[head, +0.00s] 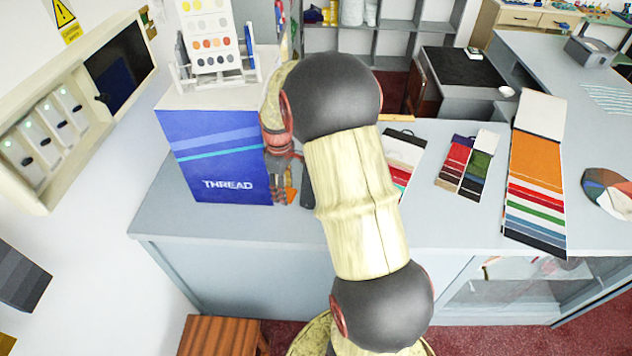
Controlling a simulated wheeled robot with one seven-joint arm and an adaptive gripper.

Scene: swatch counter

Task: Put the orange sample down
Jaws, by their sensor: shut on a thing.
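My gripper (281,194) points down in front of the blue THREAD box, partly hidden behind my own arm. It is shut on the orange sample (291,194), of which only a small orange piece shows beside the fingers. The sample is close to the grey counter top (225,222); I cannot tell whether it touches it. My arm hides part of the counter to the right of the gripper.
The blue THREAD box (215,165) stands just left of my gripper, with a white color-dot display (208,40) on top. Fabric swatch cards (402,150) and (468,165) and a long striped swatch strip (537,180) lie to the right. The counter's front left is clear.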

